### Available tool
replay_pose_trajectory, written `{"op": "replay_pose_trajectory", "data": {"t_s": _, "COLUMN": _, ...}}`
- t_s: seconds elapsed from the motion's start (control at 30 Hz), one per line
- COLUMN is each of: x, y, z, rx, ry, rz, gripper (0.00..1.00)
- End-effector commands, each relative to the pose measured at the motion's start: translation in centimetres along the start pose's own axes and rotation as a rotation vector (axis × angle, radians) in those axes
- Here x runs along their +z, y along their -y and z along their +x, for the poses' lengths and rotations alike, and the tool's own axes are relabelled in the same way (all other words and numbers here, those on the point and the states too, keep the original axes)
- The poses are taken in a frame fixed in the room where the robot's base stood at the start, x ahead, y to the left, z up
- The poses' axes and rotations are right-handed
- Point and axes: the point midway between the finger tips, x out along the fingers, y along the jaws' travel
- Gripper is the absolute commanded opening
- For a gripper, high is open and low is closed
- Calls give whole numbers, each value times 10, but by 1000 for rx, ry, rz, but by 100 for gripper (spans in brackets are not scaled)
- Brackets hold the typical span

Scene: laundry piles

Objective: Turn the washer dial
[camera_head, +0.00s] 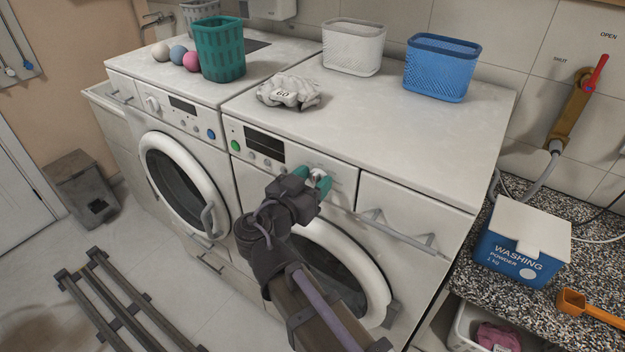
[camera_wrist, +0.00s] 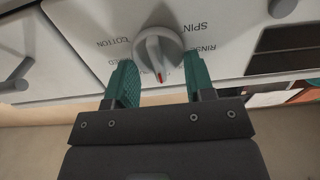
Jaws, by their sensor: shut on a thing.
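The washer dial (camera_wrist: 158,52) is a round grey-white knob with a raised grip and a red mark. It sits on the right-hand washer's (camera_head: 345,185) white front panel. In the wrist view the printed words around it appear upside down, with SPIN, RINSE and COTTON readable. The red mark points toward the bottom of that picture. My gripper (camera_wrist: 161,78) has its two teal fingers on either side of the dial and is shut on it. In the head view my gripper (camera_head: 308,187) is at the panel and partly hides the dial (camera_head: 320,180).
A second washer (camera_head: 185,165) stands to the left. A grey cloth (camera_head: 290,92), a white basket (camera_head: 353,48) and a blue basket (camera_head: 440,68) are on top. A handle bar (camera_head: 405,232) projects right of the dial. A washing powder box (camera_head: 520,250) stands on the speckled counter.

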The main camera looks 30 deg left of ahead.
Motion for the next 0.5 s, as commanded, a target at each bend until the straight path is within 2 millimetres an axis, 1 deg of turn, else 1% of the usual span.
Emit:
{"op": "replay_pose_trajectory", "data": {"t_s": 0.03, "x": 0, "y": 0, "z": 0, "rx": 0, "ry": 0, "rz": 0, "gripper": 31}}
{"op": "replay_pose_trajectory", "data": {"t_s": 0.1, "x": 0, "y": 0, "z": 0, "rx": 0, "ry": 0, "rz": 0, "gripper": 25}}
{"op": "replay_pose_trajectory", "data": {"t_s": 0.37, "x": 0, "y": 0, "z": 0, "rx": 0, "ry": 0, "rz": -23, "gripper": 25}}
{"op": "replay_pose_trajectory", "data": {"t_s": 0.5, "x": 0, "y": 1, "z": 0, "rx": 0, "ry": 0, "rz": -73, "gripper": 25}}
